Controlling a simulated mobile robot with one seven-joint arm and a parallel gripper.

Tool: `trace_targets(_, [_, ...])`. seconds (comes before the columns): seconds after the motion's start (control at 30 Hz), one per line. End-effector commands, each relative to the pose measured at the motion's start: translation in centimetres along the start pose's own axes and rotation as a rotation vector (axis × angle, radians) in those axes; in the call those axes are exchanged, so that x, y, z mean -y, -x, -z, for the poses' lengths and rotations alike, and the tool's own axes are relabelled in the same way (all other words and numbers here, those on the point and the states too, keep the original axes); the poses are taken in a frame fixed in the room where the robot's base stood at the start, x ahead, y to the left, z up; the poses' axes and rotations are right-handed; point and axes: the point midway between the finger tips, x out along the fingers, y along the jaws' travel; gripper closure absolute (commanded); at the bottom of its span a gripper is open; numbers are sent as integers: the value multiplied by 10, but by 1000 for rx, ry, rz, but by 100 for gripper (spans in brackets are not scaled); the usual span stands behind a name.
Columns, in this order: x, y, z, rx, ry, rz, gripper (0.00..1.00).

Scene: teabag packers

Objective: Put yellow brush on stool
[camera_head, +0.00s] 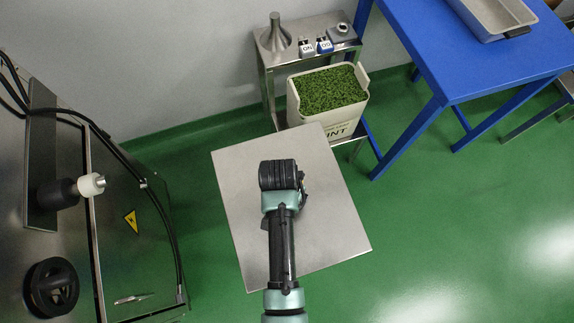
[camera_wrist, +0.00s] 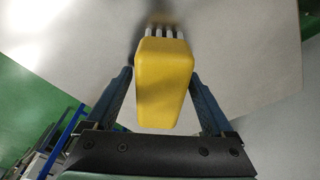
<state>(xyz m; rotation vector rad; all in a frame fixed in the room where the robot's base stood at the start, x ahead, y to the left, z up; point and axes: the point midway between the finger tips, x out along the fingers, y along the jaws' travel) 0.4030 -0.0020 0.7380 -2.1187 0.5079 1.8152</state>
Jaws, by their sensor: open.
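The yellow brush (camera_wrist: 165,85) shows in the wrist view, with white bristles at its far end. It is between the two fingers of my gripper (camera_wrist: 160,73), which is open around it. The brush is over the grey square top of the stool (camera_wrist: 248,60); whether it rests on that surface is hard to tell. In the head view, my gripper (camera_head: 281,175) is above the stool's metal top (camera_head: 335,225), and the brush is hidden beneath my arm.
A bin of green leaves (camera_head: 328,90) stands behind the stool, below a small metal shelf (camera_head: 310,40). A blue table (camera_head: 480,65) with a metal tray (camera_head: 492,15) is at the right. A steel machine (camera_head: 125,240) stands at the left. Green floor is clear at lower right.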

Motion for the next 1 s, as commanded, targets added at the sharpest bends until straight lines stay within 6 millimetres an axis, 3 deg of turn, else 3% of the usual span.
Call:
trace_targets(0.17, [0, 25, 1, -3, 0, 1, 13])
trace_targets(0.5, [0, 96, 1, -3, 0, 2, 13])
trace_targets(0.7, [0, 117, 1, -1, 0, 0, 13])
trace_targets(0.87, [1, 122, 2, -4, 1, 3, 13])
trace_targets(0.93, [6, 128, 11, -35, 6, 22, 13])
trace_targets(1.0, [18, 143, 34, -112, 18, 69, 13])
